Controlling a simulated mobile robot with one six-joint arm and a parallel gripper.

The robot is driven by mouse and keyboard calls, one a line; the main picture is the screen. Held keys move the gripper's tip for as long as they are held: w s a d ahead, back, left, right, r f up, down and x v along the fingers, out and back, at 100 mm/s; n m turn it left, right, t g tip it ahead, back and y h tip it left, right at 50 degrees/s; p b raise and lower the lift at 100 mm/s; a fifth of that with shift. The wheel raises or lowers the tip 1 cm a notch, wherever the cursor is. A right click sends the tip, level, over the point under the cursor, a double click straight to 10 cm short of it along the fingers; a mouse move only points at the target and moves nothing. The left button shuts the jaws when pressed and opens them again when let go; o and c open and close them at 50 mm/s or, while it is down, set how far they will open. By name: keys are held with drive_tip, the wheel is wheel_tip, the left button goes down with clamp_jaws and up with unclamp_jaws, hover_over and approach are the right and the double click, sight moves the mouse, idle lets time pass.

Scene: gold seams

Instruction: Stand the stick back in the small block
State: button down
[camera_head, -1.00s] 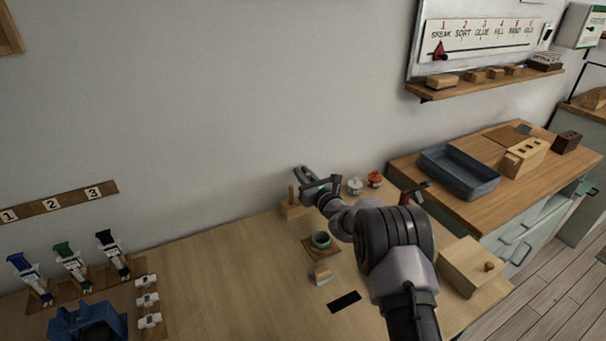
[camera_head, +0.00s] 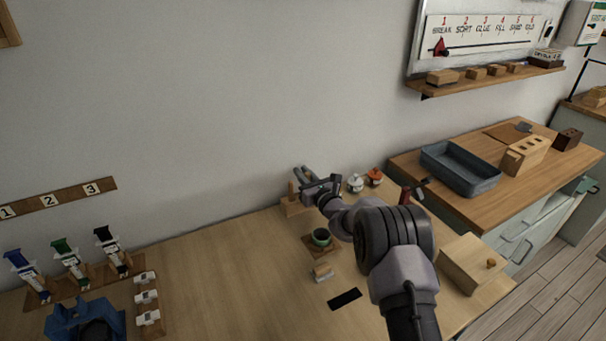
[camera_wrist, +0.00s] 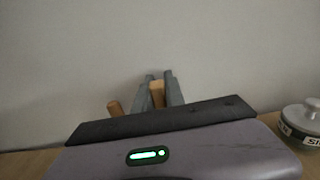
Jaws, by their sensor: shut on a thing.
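My gripper (camera_head: 301,175) is at the back of the bench, close to the wall. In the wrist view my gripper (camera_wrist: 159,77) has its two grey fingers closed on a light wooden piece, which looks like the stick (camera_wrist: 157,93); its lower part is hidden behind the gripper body. A wooden block (camera_head: 294,209) with an upright peg (camera_head: 290,189) stands just below and left of my gripper. That peg also shows in the wrist view (camera_wrist: 114,108), left of the fingers and leaning in the picture. Another small wooden block (camera_head: 323,273) lies nearer on the bench.
A white-grey lidded jar (camera_head: 355,183) and an orange-topped jar (camera_head: 375,177) stand right of my gripper. A wooden box (camera_head: 470,265) is at the right edge. The bench's left middle is clear.

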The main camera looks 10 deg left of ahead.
drive_tip(key=c, duration=1.3)
unclamp_jaws()
drive_tip(key=shift+p+v, duration=0.55)
drive_tip(key=shift+v, duration=1.95)
drive_tip(key=p+v, duration=0.4)
drive_tip(key=v, duration=1.3)
drive_tip(key=shift+s+d+p, duration=0.2)
drive_tip(key=shift+p, duration=0.1)
drive_tip(key=shift+r, duration=0.1)
